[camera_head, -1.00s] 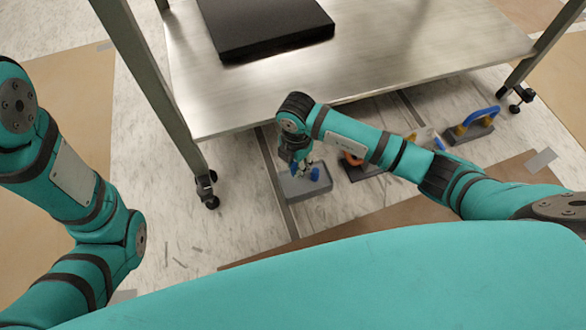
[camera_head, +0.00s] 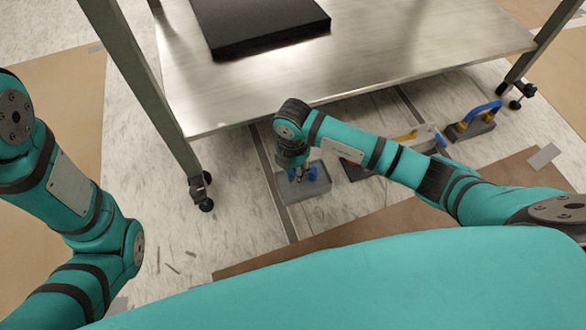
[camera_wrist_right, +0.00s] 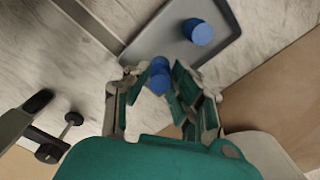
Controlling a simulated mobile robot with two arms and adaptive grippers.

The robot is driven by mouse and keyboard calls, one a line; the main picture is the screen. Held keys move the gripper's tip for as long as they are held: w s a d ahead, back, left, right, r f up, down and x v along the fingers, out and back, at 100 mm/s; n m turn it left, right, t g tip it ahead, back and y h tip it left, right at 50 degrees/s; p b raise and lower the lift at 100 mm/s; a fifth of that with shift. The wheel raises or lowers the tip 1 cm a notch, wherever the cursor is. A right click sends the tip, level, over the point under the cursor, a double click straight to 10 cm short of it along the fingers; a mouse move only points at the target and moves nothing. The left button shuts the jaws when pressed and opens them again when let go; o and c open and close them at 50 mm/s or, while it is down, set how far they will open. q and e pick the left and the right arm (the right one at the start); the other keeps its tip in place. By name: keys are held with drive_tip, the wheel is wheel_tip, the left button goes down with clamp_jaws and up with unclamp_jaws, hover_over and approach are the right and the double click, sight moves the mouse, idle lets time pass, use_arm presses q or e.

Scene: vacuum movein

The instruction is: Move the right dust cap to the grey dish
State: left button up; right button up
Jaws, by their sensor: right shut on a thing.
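The grey dish (camera_head: 318,187) is a shallow tray on the floor in front of the steel table, and its rim also shows in the right wrist view (camera_wrist_right: 160,30). One blue dust cap (camera_wrist_right: 200,33) stands in the dish. My right gripper (camera_wrist_right: 160,82) is shut on another blue dust cap (camera_wrist_right: 159,76), held over the dish's near part in the wrist view. I cannot tell whether the held cap touches the dish. In the head view the right gripper (camera_head: 299,174) points down over the dish, and the fingers partly hide the caps. My left gripper is not in view; only its arm shows.
The steel table (camera_head: 400,60) with a black slab (camera_head: 258,22) on it stands behind the dish. A table leg with a caster (camera_head: 201,192) is left of the dish.

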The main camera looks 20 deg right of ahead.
idle(0.4)
drive_tip(key=shift+p, duration=0.4)
drive_tip(key=shift+f, duration=0.2)
idle(0.3)
drive_tip(key=shift+f, duration=0.2)
idle(0.4)
drive_tip(key=shift+f, duration=0.35)
drive_tip(key=shift+f, duration=0.5)
idle(0.4)
drive_tip(key=o, duration=0.8)
